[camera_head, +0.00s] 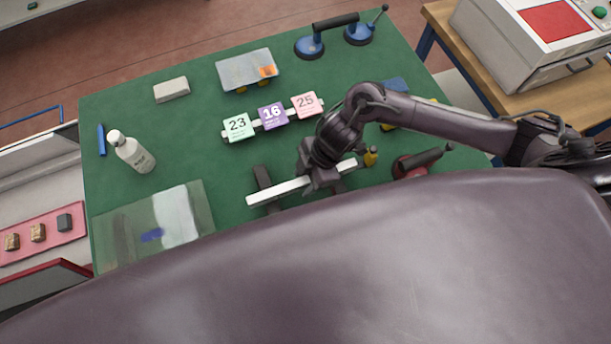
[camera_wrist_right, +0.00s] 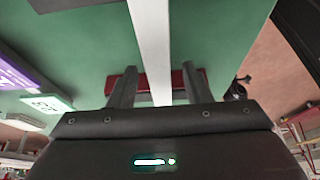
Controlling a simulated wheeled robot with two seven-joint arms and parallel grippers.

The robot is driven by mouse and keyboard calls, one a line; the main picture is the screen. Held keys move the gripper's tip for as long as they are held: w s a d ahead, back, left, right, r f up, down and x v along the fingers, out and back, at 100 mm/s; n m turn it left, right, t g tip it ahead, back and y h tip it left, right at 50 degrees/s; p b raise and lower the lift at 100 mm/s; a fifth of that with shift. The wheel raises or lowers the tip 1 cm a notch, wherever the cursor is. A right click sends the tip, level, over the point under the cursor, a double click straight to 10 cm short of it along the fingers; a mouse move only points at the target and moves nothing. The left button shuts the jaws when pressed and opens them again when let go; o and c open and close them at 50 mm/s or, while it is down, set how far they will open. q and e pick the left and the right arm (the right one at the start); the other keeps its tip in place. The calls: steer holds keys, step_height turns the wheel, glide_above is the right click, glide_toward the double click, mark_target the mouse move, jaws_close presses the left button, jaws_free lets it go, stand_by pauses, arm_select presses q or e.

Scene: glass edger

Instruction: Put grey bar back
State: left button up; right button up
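The light grey bar (camera_head: 275,193) lies slantwise across dark rest blocks (camera_head: 262,180) near the front middle of the green table. My right gripper (camera_head: 320,178) points down over the bar's middle and hides part of it. In the right wrist view, the bar (camera_wrist_right: 152,50) runs between the two fingers (camera_wrist_right: 158,80), with green gaps visible on both sides. The right gripper is open around or just above the bar; its exact height is unclear. My left gripper is not in view.
Number cards (camera_head: 272,116) stand behind the gripper. A red-based tool (camera_head: 410,165) and a small yellow item (camera_head: 371,156) are close on the right. A glass sheet (camera_head: 185,220) and white bottle (camera_head: 130,152) are at left. A blue suction lifter (camera_head: 335,35) is at the back.

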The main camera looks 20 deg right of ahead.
steer(key=v, duration=0.7)
steer(key=shift+d+r+b, duration=0.2)
steer(key=shift+r+b, duration=0.15)
stand_by(0.6)
